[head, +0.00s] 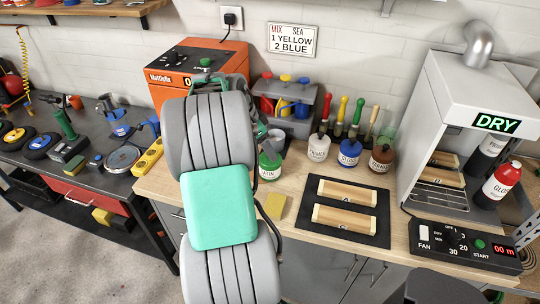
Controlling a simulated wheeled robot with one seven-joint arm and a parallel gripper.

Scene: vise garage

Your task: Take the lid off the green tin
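The green tin (268,168) stands on the wooden worktop, just right of my arm, with a pale label on its front. My arm covers its left side, and I cannot make out clearly whether its lid is seated. My gripper (260,128) is mostly hidden behind my own arm, close to the tin's upper left. Its fingertips are not clear, so I cannot tell whether it is open, shut or touching the lid.
White (319,149), blue (349,154) and brown (381,160) tins stand to the right. A black mat (346,226) with wooden blocks and a yellow sponge (275,205) lie in front. The drying cabinet (440,90) stands right.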

